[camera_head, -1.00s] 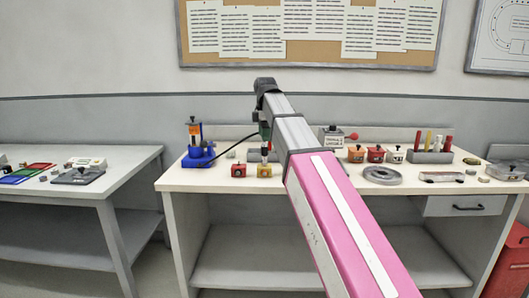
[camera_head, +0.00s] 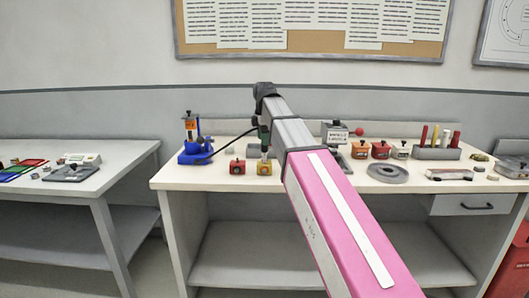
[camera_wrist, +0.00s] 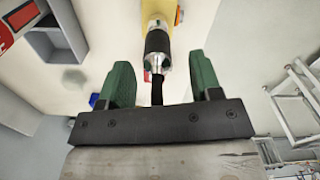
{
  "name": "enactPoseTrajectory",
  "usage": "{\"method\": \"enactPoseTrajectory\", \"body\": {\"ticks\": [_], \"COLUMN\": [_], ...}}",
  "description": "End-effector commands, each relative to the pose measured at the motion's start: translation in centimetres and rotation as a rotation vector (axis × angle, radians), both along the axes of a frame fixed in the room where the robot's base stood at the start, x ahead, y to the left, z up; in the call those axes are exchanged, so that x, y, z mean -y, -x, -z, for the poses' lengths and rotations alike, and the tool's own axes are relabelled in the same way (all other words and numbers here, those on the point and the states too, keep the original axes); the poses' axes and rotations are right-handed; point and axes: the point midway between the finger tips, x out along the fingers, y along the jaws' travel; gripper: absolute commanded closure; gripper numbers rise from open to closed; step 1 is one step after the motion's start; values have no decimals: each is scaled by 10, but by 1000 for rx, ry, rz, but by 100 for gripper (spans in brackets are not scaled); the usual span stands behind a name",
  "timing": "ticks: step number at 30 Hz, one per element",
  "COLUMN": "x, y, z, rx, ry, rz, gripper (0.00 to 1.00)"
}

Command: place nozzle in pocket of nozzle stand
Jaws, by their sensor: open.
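My gripper (camera_wrist: 161,78) is open, its two green fingers apart. In the wrist view a part with a black collar and silver end (camera_wrist: 157,48), attached to a yellow body (camera_wrist: 164,10), lies in line with the gap between the fingers. A thin black stalk continues toward the gripper. I cannot tell for certain whether this is the nozzle, or which item is the nozzle stand; no pocket is clearly visible.
A blue device (camera_head: 194,150) with a black cable stands left of my gripper. To the right are red and orange boxes, a grey disc (camera_head: 387,173) and a grey rack (camera_head: 437,153). The bench's front left is clear.

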Motion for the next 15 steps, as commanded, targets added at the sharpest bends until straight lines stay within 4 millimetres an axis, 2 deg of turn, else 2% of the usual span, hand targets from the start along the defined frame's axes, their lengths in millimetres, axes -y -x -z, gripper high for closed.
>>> {"method": "enactPoseTrajectory", "body": {"ticks": [9, 15], "x": [2, 2], "y": [-2, -3], "z": [40, 47], "rx": [-1, 0], "ry": [0, 0], "rz": [0, 0], "gripper": [42, 42]}}
